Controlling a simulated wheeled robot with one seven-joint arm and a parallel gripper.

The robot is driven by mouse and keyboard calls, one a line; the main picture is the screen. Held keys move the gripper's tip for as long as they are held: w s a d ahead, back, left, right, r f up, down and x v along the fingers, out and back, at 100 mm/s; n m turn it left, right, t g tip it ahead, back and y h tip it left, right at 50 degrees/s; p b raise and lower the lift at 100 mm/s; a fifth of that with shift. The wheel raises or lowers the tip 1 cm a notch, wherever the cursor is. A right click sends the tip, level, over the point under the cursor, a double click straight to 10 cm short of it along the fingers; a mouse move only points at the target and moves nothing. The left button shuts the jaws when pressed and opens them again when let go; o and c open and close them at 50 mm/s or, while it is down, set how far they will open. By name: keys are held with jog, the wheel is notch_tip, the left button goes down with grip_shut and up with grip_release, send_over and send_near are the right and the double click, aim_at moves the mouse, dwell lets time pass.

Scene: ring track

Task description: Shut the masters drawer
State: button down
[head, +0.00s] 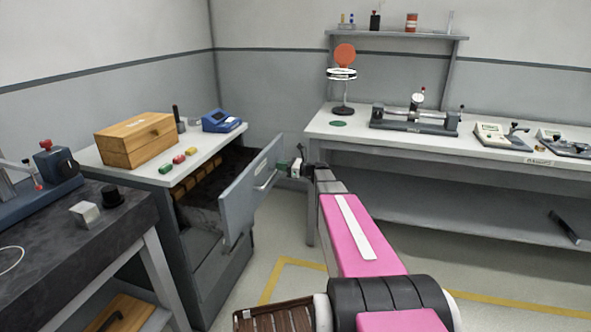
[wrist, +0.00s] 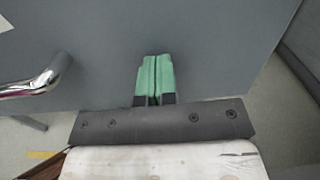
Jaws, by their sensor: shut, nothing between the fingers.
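The masters drawer (head: 236,205) stands pulled out of the grey cabinet at the left, its grey front facing right toward my arm. Its dark inside shows a row of brown wooden pieces. A metal bar handle (head: 265,182) is on the front; it also shows at the left of the wrist view (wrist: 38,80). My gripper (head: 283,165) is at the drawer front's right edge in the head view. In the wrist view its green fingers (wrist: 155,78) are shut together, empty, pointing at the flat grey front (wrist: 200,45) beside the handle. Whether they touch it I cannot tell.
The cabinet top (head: 207,145) holds a wooden box (head: 137,140), small coloured blocks and a blue device (head: 221,121). A dark bench (head: 75,235) stands at the near left. A long bench (head: 375,138) with instruments runs along the back right. Floor at the right is clear.

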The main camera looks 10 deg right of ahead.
jog(key=x, duration=1.9)
jog(key=shift+w+a, duration=0.2)
jog(key=shift+w+a+r, duration=0.1)
jog(key=shift+s+d, duration=0.3)
jog(key=shift+d, duration=0.05)
jog(key=v, duration=1.3)
jog(key=shift+s+d, duration=0.1)
jog(key=shift+d, duration=0.05)
jog(key=shift+s+d, duration=0.1)
jog(key=shift+s, duration=0.1)
jog(key=s+a+f+n+g, duration=0.1)
jog(key=s, duration=0.1)
jog(key=s+a+f+n+g+h, duration=0.1)
jog(key=s+f+n, duration=0.1)
jog(key=s, duration=0.1)
jog(key=s+a+f+n+g+h, duration=0.1)
jog(key=s+f+n, duration=0.1)
jog(key=s, duration=0.1)
jog(key=s+d+f+n+g+h, duration=0.2)
jog(key=s+n, duration=0.4)
jog(key=s, duration=0.3)
jog(key=s+d+f+n+g+h, duration=0.2)
jog(key=s+f+n+h, duration=0.2)
jog(key=s, duration=0.5)
jog(key=s+d+f+n+g+h, duration=0.2)
jog(key=s+d+f+n+h, duration=0.1)
jog(key=s+n+h, duration=0.4)
jog(key=shift+s+f+n+h, duration=0.3)
jog(key=shift+s+f+n, duration=0.05)
jog(key=shift+s+n, duration=0.7)
